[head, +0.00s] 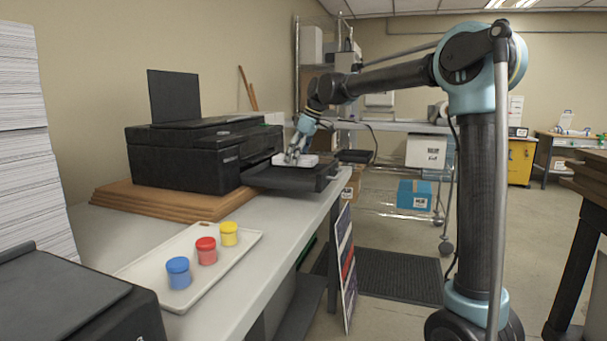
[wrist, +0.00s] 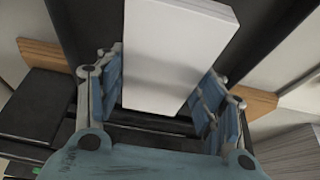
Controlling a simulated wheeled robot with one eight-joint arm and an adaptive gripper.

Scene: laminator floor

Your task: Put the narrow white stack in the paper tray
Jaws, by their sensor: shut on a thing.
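The narrow white stack (head: 301,160) is a white block of paper at the front of the black printer. It also shows in the wrist view (wrist: 175,52), between the blue finger pads. My gripper (head: 292,156) points down and is shut on it; the fingers also show in the wrist view (wrist: 162,95). The black paper tray (head: 282,178) sticks out from the printer, and the stack is over or in it. I cannot tell whether the stack touches the tray floor.
The black printer (head: 195,155) stands on a wooden board (head: 150,202) on the grey bench. A white tray (head: 140,268) holds blue, red and yellow jars nearer the camera. Tall paper piles (head: 30,170) stand at the left. The floor right of the bench is open around a dark mat (head: 395,275).

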